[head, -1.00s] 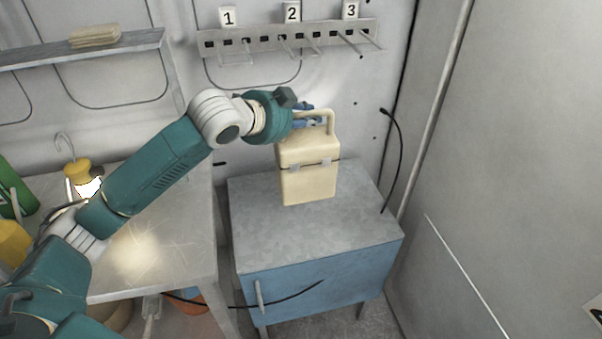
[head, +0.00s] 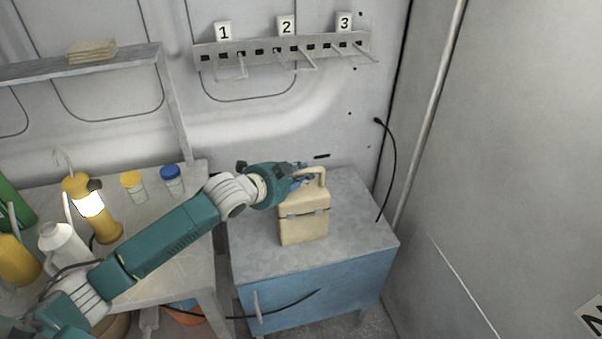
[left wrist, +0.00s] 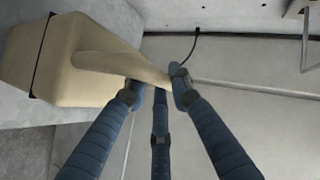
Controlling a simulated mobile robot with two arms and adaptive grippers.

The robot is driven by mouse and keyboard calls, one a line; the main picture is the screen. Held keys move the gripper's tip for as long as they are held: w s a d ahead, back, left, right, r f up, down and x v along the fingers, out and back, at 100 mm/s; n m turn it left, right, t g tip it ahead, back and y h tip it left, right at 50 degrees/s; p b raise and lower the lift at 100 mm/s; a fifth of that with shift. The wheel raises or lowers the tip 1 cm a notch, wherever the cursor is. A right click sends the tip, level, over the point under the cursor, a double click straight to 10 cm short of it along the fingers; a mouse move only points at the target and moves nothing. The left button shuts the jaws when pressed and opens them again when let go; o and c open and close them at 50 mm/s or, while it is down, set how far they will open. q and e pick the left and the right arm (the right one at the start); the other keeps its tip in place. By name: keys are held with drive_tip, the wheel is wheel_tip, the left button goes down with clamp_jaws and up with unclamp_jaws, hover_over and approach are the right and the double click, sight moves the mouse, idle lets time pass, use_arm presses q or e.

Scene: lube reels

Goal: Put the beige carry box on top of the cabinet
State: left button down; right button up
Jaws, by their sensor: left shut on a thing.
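The beige carry box (head: 304,224) is upright over the grey top of the blue cabinet (head: 345,242) in the head view. Its base looks to be on or just above the top; I cannot tell if it touches. My left gripper (head: 305,178) is shut on the box's handle from the left. In the left wrist view, the fingers (left wrist: 160,82) close around the handle, and the box body (left wrist: 75,65) fills the upper left. My right gripper is not in view.
A bench (head: 185,270) to the left holds a lit yellow lamp (head: 88,208), two small jars (head: 172,180) and bottles. A rail with numbered hooks (head: 285,46) hangs on the wall behind. A black cable (head: 394,160) hangs by the cabinet's right rear. The top's front and right are clear.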

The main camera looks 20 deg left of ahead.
use_arm(q)
drive_tip(key=shift+r, duration=0.1)
drive_tip(key=c, duration=1.5)
unclamp_jaws()
drive_tip(key=shift+s+a+r, duration=0.1)
drive_tip(key=shift+s, duration=0.25)
drive_tip(key=shift+b+v, duration=1.1)
drive_tip(key=shift+v, duration=4.55)
